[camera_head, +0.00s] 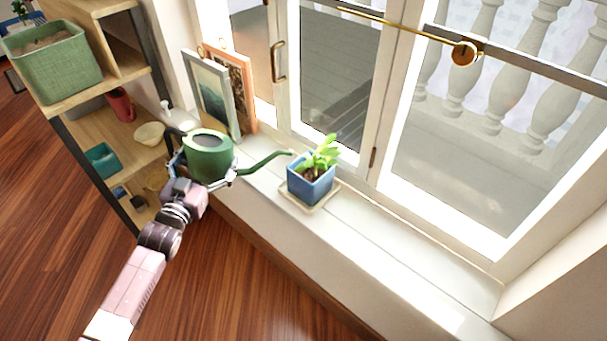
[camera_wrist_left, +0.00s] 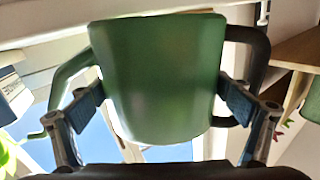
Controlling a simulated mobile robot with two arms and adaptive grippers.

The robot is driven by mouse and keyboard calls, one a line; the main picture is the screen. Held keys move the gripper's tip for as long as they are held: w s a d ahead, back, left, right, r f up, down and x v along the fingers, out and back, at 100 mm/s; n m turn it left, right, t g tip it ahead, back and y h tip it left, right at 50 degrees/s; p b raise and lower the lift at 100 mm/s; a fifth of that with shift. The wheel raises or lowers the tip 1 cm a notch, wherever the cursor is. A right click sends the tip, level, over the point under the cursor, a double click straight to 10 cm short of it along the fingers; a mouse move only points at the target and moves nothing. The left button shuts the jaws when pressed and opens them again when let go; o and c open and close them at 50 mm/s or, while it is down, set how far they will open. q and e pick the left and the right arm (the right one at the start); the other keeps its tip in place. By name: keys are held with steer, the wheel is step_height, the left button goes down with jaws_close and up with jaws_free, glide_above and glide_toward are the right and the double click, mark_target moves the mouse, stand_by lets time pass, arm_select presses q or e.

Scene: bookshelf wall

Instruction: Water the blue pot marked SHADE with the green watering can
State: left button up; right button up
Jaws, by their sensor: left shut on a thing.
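The green watering can (camera_head: 207,160) is held by my left gripper (camera_head: 203,178) above the windowsill, its spout pointing right toward the blue pot. In the left wrist view the can (camera_wrist_left: 160,80) fills the middle, with the fingers (camera_wrist_left: 160,108) on both sides of its body. The blue pot (camera_head: 309,188) with a leafy green plant (camera_head: 320,156) stands upright on a pale saucer (camera_head: 293,205) on the sill. The spout tip is close to the pot's upper left, apart from the plant. No SHADE marking is readable. My right gripper is not in view.
Framed pictures (camera_head: 212,98) lean by the window at the back left of the sill. A wooden shelf (camera_head: 108,128) with a green planter (camera_head: 55,65) and bowls stands at the left. The windowsill (camera_head: 395,262) is clear to the right of the pot.

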arm_select(q)
steer(key=shift+r, duration=0.15)
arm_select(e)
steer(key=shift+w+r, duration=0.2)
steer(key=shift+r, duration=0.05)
arm_select(q)
steer(key=shift+w+a+r, duration=0.1)
steer(key=shift+a+r, duration=0.1)
steer(key=shift+a, duration=0.1)
steer(key=a+r, duration=0.1)
steer(key=a, duration=0.1)
steer(key=a+r+p, duration=0.2)
steer(key=a, duration=0.1)
steer(key=shift+w+a, duration=0.3)
steer(key=shift+w, duration=0.1)
steer(key=shift+w+a+r, duration=0.1)
steer(key=shift+a+r, duration=0.15)
steer(key=shift+a, duration=0.5)
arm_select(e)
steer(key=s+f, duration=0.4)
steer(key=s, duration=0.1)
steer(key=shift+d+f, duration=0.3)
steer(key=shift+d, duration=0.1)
arm_select(q)
steer(key=shift+r, duration=0.15)
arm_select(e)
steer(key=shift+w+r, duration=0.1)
